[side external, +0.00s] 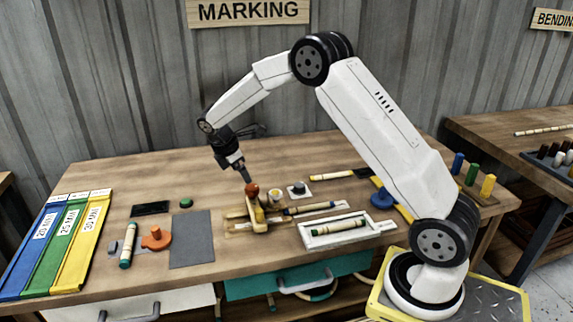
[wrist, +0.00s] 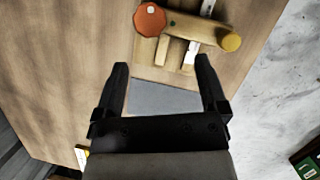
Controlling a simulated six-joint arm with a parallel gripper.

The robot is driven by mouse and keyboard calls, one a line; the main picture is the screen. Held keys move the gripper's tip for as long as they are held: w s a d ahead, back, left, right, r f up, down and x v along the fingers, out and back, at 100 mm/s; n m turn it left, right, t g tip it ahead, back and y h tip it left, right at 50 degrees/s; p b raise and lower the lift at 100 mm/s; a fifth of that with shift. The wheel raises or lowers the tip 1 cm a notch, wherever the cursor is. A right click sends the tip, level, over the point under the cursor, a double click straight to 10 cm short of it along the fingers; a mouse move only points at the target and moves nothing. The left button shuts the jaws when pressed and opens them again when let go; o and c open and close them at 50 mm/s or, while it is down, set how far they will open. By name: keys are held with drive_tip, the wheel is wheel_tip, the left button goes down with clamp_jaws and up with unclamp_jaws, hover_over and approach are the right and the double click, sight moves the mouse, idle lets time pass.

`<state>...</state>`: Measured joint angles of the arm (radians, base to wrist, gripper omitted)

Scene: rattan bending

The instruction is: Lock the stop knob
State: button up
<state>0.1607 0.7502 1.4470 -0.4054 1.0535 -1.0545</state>
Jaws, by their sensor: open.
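A wooden jig (side external: 240,220) stands on the bench, with an orange-red knob (side external: 252,189) on top and a yellow round knob (side external: 259,214) nearby. In the wrist view the faceted orange-red knob (wrist: 150,19) is at the top, beyond my fingertips and left of centre. The yellow knob (wrist: 230,41) is to its right, at the end of a wooden bar. Which one is the stop knob is not marked. My gripper (side external: 245,176) points down just above the jig; in the wrist view my gripper (wrist: 161,64) is open, with nothing between its fingers.
A white tray (side external: 306,240) with a cane piece lies right of the jig. A grey mat (side external: 192,240), an orange tool (side external: 156,238) and another cane piece (side external: 128,245) lie left. Blue, green and yellow labelled channels (side external: 55,245) fill the left end. The back of the bench is mostly clear.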

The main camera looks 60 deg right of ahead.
sight(252, 187)
drive_tip(key=shift+w+d+f+n, duration=0.1)
drive_tip(key=shift+w+d+n, duration=0.35)
drive_tip(key=shift+d, duration=0.2)
drive_tip(key=shift+x, duration=3.9)
drive_tip(key=shift+s+d, duration=0.1)
clamp_jaws()
